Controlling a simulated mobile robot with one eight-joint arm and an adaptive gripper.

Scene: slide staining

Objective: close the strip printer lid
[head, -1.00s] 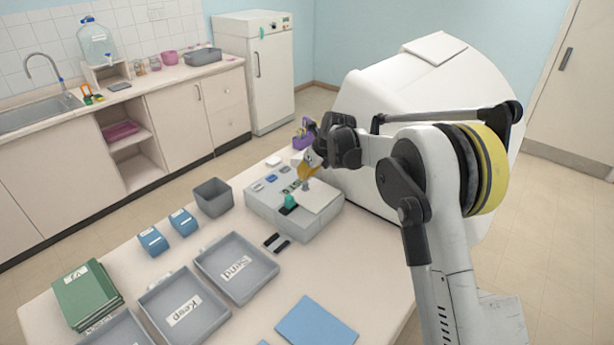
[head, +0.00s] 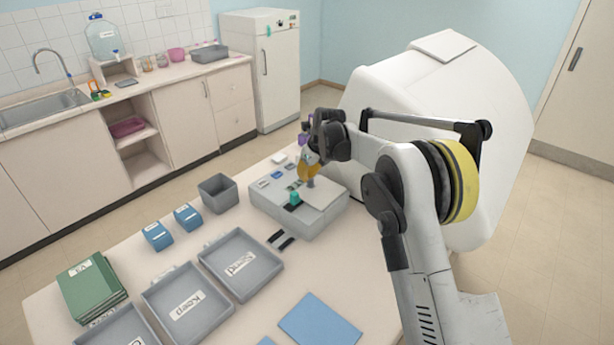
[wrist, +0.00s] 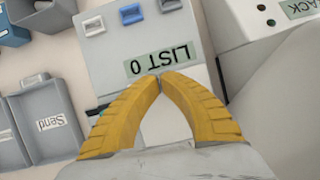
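The grey box-shaped machine (head: 272,209) on the table, which I take as the strip printer, has several blue and grey buttons on its left part. A pale flat panel (head: 325,194) covers its right part; I cannot tell whether this is the lid or how far it stands open. A small teal piece (head: 294,199) sits at its front. My gripper (head: 310,183) points down over the machine. The wrist view shows its yellow fingertips (wrist: 160,79) together, with nothing seen between them, at the "LIST 0" label (wrist: 162,62). I cannot tell whether they touch it.
A large white machine (head: 440,110) stands close on the right. A "Send" tray (head: 262,290), a "Keep" tray (head: 165,325), a grey bin (head: 216,194), two blue boxes (head: 157,236) and a blue sheet (head: 318,318) lie on the table.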

